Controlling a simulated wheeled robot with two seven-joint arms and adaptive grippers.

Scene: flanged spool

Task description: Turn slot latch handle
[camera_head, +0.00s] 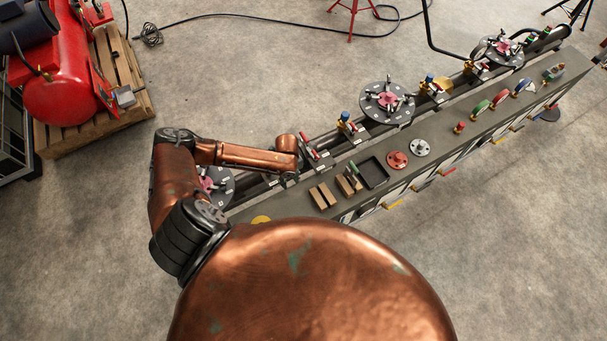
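A long grey bench (470,110) runs from lower left to upper right, with small latch-like fixtures along its rail. A fixture with a red handle (311,151) is just right of my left wrist. Another with a blue knob (346,122) stands farther along. I cannot tell which one is the slot latch. My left gripper (290,179) seems to be at the end of the copper arm, over the bench rail beside the red handle. It is small and partly covered by the wrist, so its fingers and any contact are unclear. My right gripper is out of view.
Dark flanged discs stand at the left (217,184), middle (387,103) and far end (503,51). Wooden blocks (323,195), a black tray (374,173) and a red flange (397,160) lie on the bench. A red tank (60,90) sits on a pallet at left.

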